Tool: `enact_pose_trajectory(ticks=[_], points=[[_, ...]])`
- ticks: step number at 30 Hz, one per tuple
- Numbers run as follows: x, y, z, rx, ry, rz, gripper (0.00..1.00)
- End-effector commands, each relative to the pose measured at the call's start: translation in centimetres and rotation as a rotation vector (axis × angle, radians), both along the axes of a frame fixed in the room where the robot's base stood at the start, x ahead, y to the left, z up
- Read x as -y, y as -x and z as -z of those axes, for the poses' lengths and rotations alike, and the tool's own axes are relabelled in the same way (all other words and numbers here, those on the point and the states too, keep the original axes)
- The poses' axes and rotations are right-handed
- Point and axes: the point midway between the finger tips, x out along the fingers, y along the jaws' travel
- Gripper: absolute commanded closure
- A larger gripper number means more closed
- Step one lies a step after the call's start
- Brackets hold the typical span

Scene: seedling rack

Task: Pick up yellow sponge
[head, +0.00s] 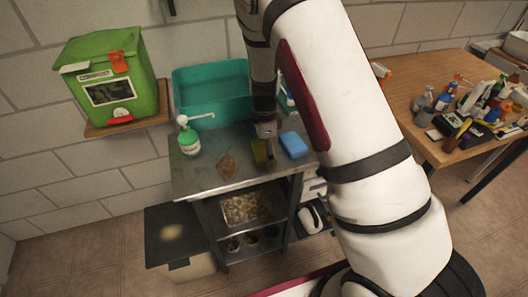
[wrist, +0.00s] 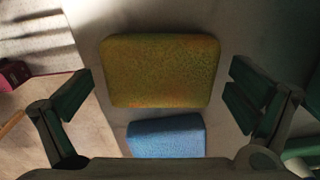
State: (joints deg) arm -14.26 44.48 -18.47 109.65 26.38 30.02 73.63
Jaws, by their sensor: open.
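The yellow sponge (wrist: 160,70) lies on the metal table, centred between my open fingers in the wrist view. In the head view the yellow sponge (head: 263,153) shows partly, just below my gripper (head: 264,132). My gripper (wrist: 160,98) is open and points down over the sponge, with a finger off each side of it. I see no contact between the fingers and the sponge. A blue sponge (wrist: 167,136) lies close beside the yellow one, and in the head view the blue sponge (head: 293,145) is just to its right.
On the metal table (head: 205,176) stand a green pump bottle (head: 188,138) and a small brown thing (head: 227,165). A teal bin (head: 212,98) is behind. A wooden table with bottles (head: 455,105) is at the right. The metal table's front left is clear.

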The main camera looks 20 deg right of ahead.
Motion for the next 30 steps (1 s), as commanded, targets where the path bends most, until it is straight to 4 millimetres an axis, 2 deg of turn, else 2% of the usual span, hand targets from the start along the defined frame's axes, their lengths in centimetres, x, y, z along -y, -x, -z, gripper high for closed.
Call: enact_pose_trajectory(ticks=[2, 3, 7, 20, 26, 30], points=[[0.0, 0.0, 0.0, 0.000, 0.000, 0.000, 0.02], [0.0, 0.0, 0.0, 0.000, 0.000, 0.000, 0.11], [0.0, 0.0, 0.0, 0.000, 0.000, 0.000, 0.32], [0.0, 0.0, -0.2, 0.000, 0.000, 0.000, 0.33], [0.0, -0.1, -1.6, 0.002, 0.000, -0.001, 0.33], [0.0, -0.2, -3.7, 0.004, 0.000, -0.002, 0.33]])
